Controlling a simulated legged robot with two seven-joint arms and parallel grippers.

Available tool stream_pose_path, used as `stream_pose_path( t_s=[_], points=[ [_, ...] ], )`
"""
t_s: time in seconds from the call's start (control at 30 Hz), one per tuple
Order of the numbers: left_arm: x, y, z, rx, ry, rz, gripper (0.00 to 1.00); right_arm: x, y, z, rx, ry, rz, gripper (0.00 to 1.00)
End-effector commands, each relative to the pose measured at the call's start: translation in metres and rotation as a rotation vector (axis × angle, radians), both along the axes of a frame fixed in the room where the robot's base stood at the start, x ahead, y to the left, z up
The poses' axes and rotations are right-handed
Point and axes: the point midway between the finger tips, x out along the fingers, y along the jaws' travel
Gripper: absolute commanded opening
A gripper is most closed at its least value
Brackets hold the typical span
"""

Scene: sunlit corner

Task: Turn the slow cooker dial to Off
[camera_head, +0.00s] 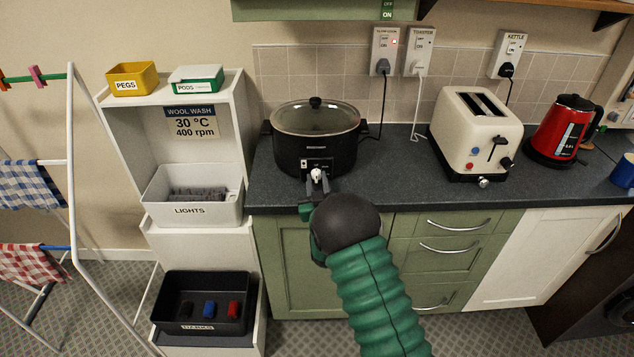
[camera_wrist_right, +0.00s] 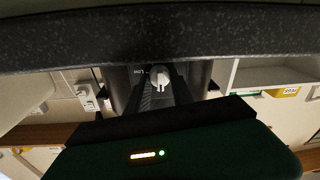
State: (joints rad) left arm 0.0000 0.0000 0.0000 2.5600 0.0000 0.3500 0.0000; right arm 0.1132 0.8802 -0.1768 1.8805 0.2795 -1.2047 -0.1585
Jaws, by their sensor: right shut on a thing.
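The black slow cooker (camera_head: 294,150) with a glass lid stands on the dark worktop, left of the toaster. Its dial (camera_head: 317,174) is a pale knob low on the front. The wrist view shows the white dial (camera_wrist_right: 160,76) with the word "Low" at its left; the other markings are too small or hidden. My right gripper (camera_head: 318,187) reaches up from the front edge of the worktop and is shut on the dial; its dark fingers (camera_wrist_right: 167,92) lie at the dial in the wrist view. My left gripper is not in view.
The cream toaster (camera_head: 465,138) and red kettle (camera_head: 562,130) stand to the right. Wall sockets (camera_head: 384,52) with cords are behind. A white shelf unit (camera_head: 248,110) is close on the left. The worktop (camera_head: 400,172) between cooker and toaster is clear.

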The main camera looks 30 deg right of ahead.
Motion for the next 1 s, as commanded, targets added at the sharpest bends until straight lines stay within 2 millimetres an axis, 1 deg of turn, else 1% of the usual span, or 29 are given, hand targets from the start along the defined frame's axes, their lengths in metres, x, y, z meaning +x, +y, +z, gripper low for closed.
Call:
stream_pose_path(
  t_s=[0.03,0.53,0.57,0.7,1.0],
  points=[
    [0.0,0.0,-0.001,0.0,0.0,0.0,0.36,-0.0016,0.0021,-0.0087,-0.001,0.023,0.003,0.0],
    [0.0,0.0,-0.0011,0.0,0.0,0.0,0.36,-0.0016,0.002,-0.0085,-0.015,0.033,0.003,0.0],
    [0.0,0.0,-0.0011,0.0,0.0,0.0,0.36,-0.0016,0.002,-0.0085,-0.015,0.033,0.003,0.3],
    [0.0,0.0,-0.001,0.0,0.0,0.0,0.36,-0.0012,0.0014,-0.006,-0.017,0.027,0.002,0.49],
    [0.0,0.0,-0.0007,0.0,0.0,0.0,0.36,-0.0016,0.001,-0.0022,-0.018,0.019,0.0,0.49]
  ],
)
